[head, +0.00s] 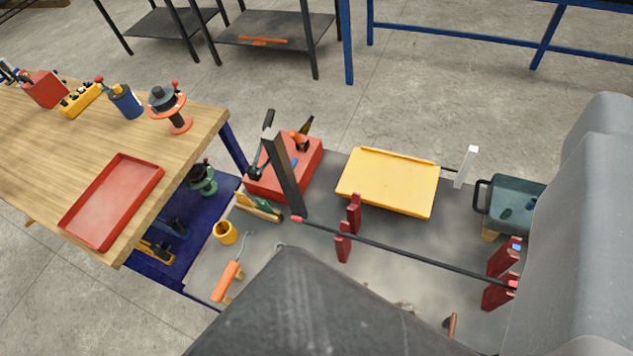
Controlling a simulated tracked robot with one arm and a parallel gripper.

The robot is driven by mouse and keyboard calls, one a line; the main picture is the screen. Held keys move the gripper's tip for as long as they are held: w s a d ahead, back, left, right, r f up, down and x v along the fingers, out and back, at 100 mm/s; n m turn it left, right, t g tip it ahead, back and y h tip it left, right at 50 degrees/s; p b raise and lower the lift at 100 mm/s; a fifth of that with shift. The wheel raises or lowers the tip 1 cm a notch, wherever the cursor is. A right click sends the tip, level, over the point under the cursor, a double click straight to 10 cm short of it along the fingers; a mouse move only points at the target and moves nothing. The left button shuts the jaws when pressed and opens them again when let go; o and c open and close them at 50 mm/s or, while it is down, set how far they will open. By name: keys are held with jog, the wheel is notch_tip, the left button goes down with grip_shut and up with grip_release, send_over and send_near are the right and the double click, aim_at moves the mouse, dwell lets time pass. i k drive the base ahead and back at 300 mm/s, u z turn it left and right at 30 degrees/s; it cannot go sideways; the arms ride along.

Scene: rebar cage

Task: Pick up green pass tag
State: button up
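I cannot make out a green pass tag for certain. Small green items (507,213) lie in the dark grey-green bin (497,195) at the right, too small to identify. A long green-and-yellow item (258,206) lies on the grey worktop (375,276), left of the dark upright post. My gripper's fingertips do not show. A dark part of my own arm fills the bottom middle and hides part of the worktop. A large grey part covers the right side.
A dark rod (400,250) spans red supports (344,242) across the worktop. A dark post (284,170) stands beside the red box (310,160). A yellow tray (390,182) lies behind the rod. A wooden bench (85,150) with a red tray (112,202) stands left.

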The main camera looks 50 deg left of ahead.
aim_at(265, 208)
jog(key=z, duration=1.4)
jog(key=k, duration=1.8)
jog(key=u, duration=1.4)
jog(key=i, duration=1.35)
